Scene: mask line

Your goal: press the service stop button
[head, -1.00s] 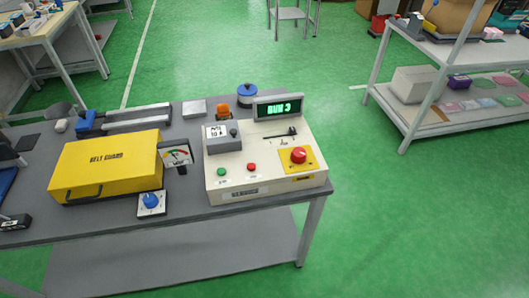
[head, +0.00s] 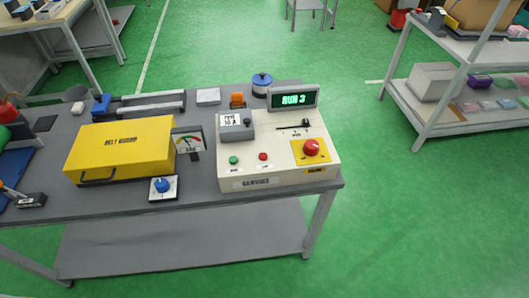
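A cream control box (head: 285,172) stands at the right end of the grey table. Its front label looks like "SERVICE". A small green button (head: 233,160) and a small red button (head: 263,156) sit side by side on its top; their own labels are too small to read. A large red mushroom button (head: 311,147) sits on a yellow plate (head: 299,159) at the right. A green display (head: 293,98) at the back reads "RUN 3". Neither of my grippers is in view, and nothing touches the buttons.
On the box are a grey "TEST" unit (head: 237,132), a slider lever (head: 304,124) and an orange lamp (head: 237,99). The floor right of the table (head: 420,230) is clear.

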